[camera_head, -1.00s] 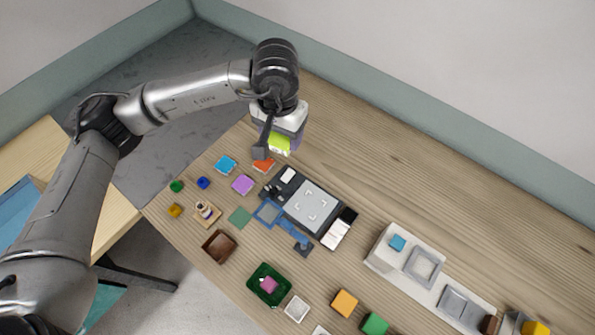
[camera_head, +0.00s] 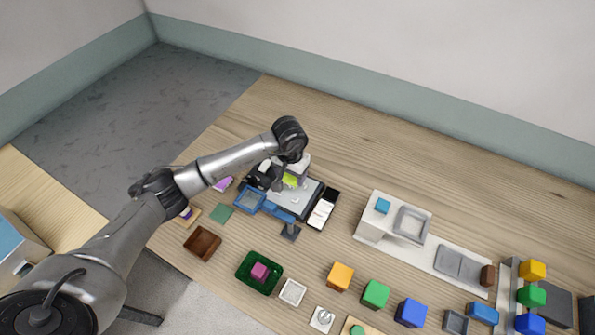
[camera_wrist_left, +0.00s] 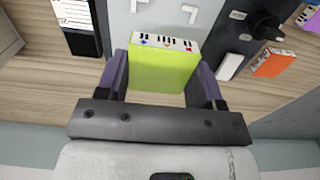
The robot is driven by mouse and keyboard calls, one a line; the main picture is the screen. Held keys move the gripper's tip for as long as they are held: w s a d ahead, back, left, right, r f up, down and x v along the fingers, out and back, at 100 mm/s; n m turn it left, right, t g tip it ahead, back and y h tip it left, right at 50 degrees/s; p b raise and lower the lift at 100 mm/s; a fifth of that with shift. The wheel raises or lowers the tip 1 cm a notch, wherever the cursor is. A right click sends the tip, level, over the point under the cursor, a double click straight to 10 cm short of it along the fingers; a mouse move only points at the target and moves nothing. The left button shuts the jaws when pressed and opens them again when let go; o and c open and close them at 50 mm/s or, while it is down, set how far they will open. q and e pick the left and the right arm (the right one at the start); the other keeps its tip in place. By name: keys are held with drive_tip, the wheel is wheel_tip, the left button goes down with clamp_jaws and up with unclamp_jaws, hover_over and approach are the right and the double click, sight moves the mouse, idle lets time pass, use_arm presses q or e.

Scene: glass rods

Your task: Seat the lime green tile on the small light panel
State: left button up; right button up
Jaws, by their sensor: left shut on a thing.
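The lime green tile (camera_head: 290,180) is held in my left gripper (camera_head: 291,178). In the left wrist view the tile (camera_wrist_left: 160,70) sits between the two purple-grey fingers (camera_wrist_left: 160,76), with a white edge bearing small black and coloured marks. The small light panel (camera_head: 309,194) is a pale grey square on a dark base, partly hidden by my gripper. In the left wrist view the panel (camera_wrist_left: 165,18), with white corner marks, lies just beyond the tile. I cannot tell whether the tile touches it. My right gripper is not in view.
A blue frame (camera_head: 250,199) stands left of the panel and a black-and-white block (camera_head: 323,208) right of it. An orange tile (camera_wrist_left: 272,63) lies nearby. A white stand (camera_head: 371,221) is farther right. Wood behind the panel is clear.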

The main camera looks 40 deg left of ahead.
sight(292, 190)
use_arm(q)
drive_tip(key=shift+f, duration=0.7)
drive_tip(key=shift+f+b, duration=0.55)
drive_tip(key=shift+f, duration=0.4)
drive_tip(key=shift+f+b, duration=1.15)
drive_tip(key=o, duration=1.1)
wheel_tip(292, 190, up, 14)
drive_tip(key=shift+f, duration=0.1)
